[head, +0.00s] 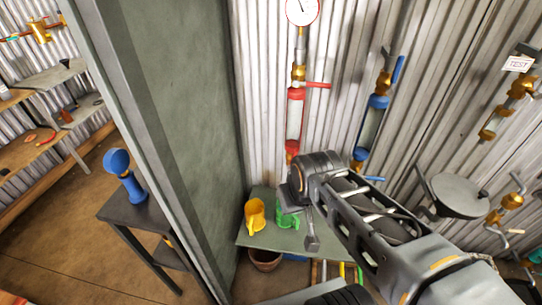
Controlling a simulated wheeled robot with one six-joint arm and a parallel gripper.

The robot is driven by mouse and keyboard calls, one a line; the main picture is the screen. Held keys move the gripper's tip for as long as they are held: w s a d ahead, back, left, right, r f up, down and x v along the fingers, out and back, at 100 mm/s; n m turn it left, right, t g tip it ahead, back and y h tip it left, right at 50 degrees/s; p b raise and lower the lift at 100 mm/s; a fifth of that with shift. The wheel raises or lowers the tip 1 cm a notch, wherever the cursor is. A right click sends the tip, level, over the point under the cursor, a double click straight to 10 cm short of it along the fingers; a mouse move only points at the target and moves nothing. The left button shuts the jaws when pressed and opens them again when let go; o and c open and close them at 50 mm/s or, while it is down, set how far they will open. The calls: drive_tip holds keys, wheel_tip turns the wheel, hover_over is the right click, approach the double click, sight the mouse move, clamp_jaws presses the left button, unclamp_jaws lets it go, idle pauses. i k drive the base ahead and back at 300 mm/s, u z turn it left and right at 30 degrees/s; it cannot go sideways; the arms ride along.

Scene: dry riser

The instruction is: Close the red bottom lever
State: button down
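The red riser (295,115) is a vertical pipe with a clear middle on the corrugated wall. Its upper red lever (318,85) sticks out sideways to the right. The red bottom lever is not visible; the foot of the red riser goes down behind my arm. My gripper (311,240) seems to be the grey part hanging below my wrist, in front of and below the red riser. Its fingers are not clear, so I cannot tell whether it is open or shut. I see nothing held.
A blue riser (371,125) stands to the right, its upper blue lever (398,69) pointing up. Below, a green table (262,238) bears a yellow watering can (256,214) and a green one (289,217). A grey-green partition (185,110) closes off the left side.

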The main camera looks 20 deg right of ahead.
sight(296, 150)
drive_tip(key=u, duration=0.1)
drive_tip(key=k, duration=0.4)
drive_tip(key=u, duration=0.85)
drive_tip(key=i, duration=1.05)
